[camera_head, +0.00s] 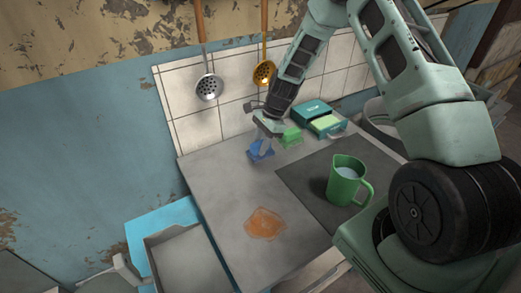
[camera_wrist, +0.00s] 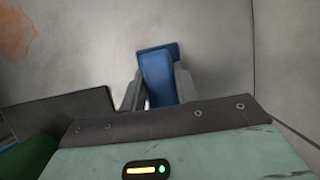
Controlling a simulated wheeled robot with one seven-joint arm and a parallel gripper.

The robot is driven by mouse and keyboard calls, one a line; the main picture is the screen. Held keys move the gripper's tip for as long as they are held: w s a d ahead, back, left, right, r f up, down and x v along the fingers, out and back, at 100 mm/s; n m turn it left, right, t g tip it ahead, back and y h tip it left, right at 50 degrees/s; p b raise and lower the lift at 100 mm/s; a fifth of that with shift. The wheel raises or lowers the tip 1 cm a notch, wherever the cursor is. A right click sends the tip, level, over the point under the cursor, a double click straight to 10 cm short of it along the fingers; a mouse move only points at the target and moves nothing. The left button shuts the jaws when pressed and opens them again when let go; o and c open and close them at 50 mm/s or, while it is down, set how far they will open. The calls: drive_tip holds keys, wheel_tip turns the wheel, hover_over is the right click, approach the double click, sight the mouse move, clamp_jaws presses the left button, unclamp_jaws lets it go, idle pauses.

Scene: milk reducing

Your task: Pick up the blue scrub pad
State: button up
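The blue scrub pad (camera_head: 260,150) is on the grey counter near its wall-side edge in the head view. It looks like a raised blue block on a darker blue base. My gripper (camera_head: 267,129) reaches down over it from above. In the wrist view, the blue scrub pad (camera_wrist: 157,76) stands between the two fingers of my gripper (camera_wrist: 158,88). One finger lies along each side of it, with no clear gap visible. The fingers look shut on it. It appears to be still at counter level. Its underside is hidden.
A green pad (camera_head: 291,137) sits just right of the gripper. A teal box (camera_head: 313,110) with an open drawer stands behind it. A green pitcher of milk (camera_head: 343,184) stands on a dark plate (camera_head: 303,180). An orange spill (camera_head: 264,224) lies on the counter.

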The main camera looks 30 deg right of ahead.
sight(261, 143)
drive_tip(key=shift+r, duration=0.1)
wheel_tip(261, 143, up, 10)
drive_tip(key=shift+f+b, duration=0.1)
drive_tip(key=shift+b, duration=0.55)
drive_tip(key=shift+o, duration=0.5)
drive_tip(key=shift+c, duration=0.2)
drive_tip(key=shift+d, duration=0.1)
